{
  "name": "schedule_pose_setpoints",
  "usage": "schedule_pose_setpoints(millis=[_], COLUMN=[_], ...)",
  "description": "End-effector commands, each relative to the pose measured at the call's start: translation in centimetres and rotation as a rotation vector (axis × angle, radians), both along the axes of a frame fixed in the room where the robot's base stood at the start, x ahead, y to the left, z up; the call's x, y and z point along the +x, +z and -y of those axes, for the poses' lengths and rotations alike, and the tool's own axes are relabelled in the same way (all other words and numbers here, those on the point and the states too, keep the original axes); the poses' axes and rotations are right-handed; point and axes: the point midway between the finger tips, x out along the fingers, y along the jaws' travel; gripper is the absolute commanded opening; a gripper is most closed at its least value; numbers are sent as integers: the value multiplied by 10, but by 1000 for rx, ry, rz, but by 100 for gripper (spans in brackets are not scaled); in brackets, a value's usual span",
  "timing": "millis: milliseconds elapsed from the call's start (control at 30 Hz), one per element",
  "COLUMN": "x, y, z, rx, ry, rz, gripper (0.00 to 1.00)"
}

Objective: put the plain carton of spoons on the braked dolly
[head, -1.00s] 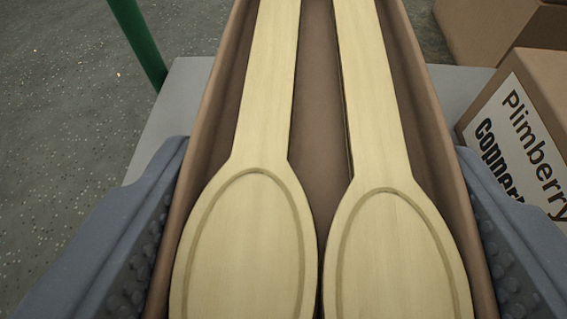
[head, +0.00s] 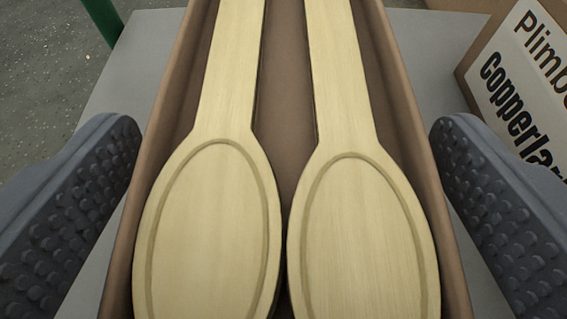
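The plain carton (head: 155,160) is a long, open brown box in the middle of the head view. Two pale wooden spoons (head: 212,225) lie side by side in it, bowls toward me. The carton rests on a flat grey surface (head: 135,65); I cannot tell whether this is the dolly's deck. My gripper (head: 285,190) is open, with one studded grey finger on each side of the carton. Gaps show between both fingers and the carton walls. The carton's near end is cut off by the frame.
A brown carton with a white label reading "Copperla..." (head: 525,85) stands close on the right, beyond the right finger. A green post (head: 102,20) stands at the upper left. Speckled grey floor (head: 45,75) lies open on the left.

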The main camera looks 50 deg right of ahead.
Motion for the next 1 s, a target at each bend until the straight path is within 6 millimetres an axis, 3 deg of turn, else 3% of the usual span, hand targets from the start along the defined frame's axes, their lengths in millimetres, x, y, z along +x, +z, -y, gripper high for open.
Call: schedule_pose_setpoints(millis=[267,700,1000], x=[-7,-53,-72], y=[5,36,46], z=[-8,-61,-82], rx=[3,0,0], ry=[1,0,-1], rz=[-5,-4,-3], gripper=[87,87,87])
